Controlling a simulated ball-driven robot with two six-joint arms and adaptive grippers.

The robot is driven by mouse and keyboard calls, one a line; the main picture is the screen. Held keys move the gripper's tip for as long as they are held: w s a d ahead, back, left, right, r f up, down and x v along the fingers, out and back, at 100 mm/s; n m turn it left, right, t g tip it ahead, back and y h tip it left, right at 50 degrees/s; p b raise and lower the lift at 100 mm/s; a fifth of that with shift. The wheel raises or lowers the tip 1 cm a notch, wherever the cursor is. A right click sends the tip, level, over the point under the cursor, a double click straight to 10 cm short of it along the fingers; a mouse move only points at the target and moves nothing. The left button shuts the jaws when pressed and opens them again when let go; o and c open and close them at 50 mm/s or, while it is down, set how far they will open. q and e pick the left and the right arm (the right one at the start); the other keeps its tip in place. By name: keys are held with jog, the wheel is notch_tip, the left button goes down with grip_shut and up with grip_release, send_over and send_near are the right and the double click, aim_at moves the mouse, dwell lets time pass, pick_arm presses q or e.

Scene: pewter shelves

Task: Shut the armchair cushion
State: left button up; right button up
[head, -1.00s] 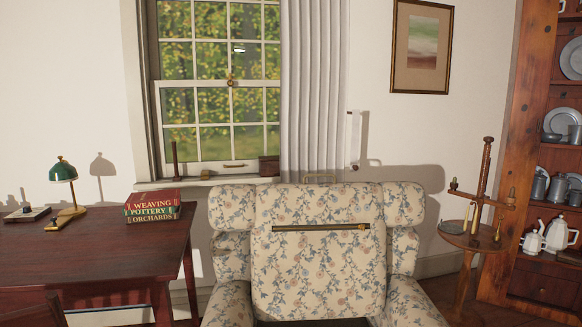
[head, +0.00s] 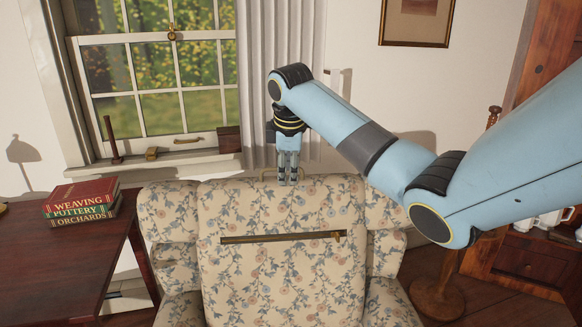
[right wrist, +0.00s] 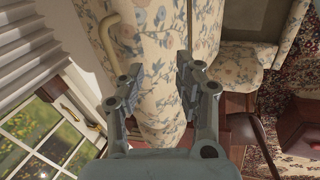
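The armchair cushion (head: 280,265) is a cream floral panel with a brass-coloured zip near its top. It stands raised, nearly upright, against the back of the floral armchair (head: 165,218). The handle (right wrist: 108,35) curves beyond the left finger there. I cannot tell whether the fingers touch the fabric. My left gripper is not in view.
A dark red table (head: 70,260) with stacked books (head: 82,200) stands left of the armchair. The window sill (head: 165,170) and curtain (head: 275,70) are close behind. Wooden shelves (head: 530,255) stand at the right, partly behind my right arm.

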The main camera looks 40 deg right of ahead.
jog(key=w+d+r+n, duration=0.1)
jog(key=w+d+r, duration=0.25)
jog(key=r, duration=0.45)
jog(key=x, duration=0.7)
jog(key=s+x, duration=0.1)
jog(key=x, duration=0.2)
jog(key=shift+d+f, duration=0.3)
jog(key=shift+f, duration=0.05)
jog(key=shift+c, duration=0.4)
grip_shut()
